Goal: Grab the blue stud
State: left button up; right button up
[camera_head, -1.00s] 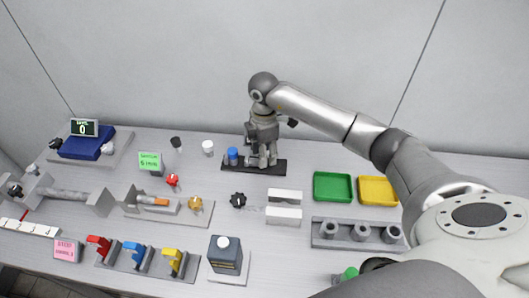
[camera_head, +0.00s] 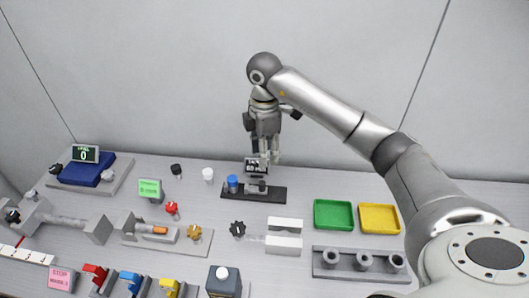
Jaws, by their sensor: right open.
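The blue stud (camera_head: 232,184) is a short blue cylinder standing upright at the left end of a dark base plate (camera_head: 272,196) at the back middle of the table. My right gripper (camera_head: 268,158) hangs above the right part of this plate, pointing down. It is open, and nothing shows between its fingers. The gripper is to the right of the blue stud and higher, apart from it. A small dark display (camera_head: 255,165) and a grey part (camera_head: 256,187) are on the plate, close to the fingertips. My left gripper is out of view.
A white-topped knob (camera_head: 208,174) and a dark knob (camera_head: 176,170) stand left of the plate. Green (camera_head: 333,229) and yellow (camera_head: 380,233) trays lie to the right. The wall is close behind.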

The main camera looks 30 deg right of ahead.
aim_at(233, 180)
jog(key=k+j, duration=1.05)
jog(key=k, duration=0.3)
